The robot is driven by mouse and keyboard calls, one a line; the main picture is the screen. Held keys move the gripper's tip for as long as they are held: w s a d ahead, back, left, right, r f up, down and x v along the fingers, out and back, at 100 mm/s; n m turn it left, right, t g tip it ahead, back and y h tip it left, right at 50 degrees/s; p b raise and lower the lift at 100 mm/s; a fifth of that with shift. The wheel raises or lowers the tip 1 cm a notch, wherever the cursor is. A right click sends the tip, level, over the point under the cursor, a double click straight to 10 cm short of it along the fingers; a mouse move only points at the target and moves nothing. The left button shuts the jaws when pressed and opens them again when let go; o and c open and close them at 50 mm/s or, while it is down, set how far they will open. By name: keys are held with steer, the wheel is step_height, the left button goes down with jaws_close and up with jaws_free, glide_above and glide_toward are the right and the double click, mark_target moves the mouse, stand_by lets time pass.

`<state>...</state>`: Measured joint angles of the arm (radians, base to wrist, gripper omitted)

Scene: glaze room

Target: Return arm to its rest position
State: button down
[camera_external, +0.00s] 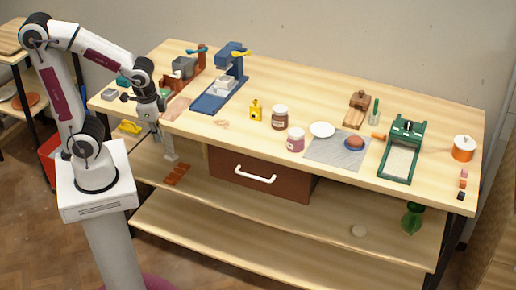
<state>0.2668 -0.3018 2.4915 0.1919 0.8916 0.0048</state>
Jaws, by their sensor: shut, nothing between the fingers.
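My arm rises from its white pedestal at the left and bends over toward the left end of the wooden workbench (270,85). My gripper (170,155) hangs pointing down at the bench's front left edge, in front of the lower shelf. Its fingers are shut with nothing between them. The fingertips are small in this view, and it appears clear of the objects on the bench.
A blue press (232,65) and a red-brown device (172,80) stand near my arm. A brown drawer (225,170) with a white handle is under the bench. Jars (280,117), a grey mat (322,153) and a green frame (384,165) are farther right.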

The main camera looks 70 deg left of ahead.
step_height(320, 180, up, 10)
steer(key=s+a+n+t+h, duration=0.1)
steer(key=a+n+t, duration=0.1)
steer(key=n+t, duration=0.2)
steer(key=shift+s+a+f, duration=0.15)
steer(key=shift+a, duration=0.05)
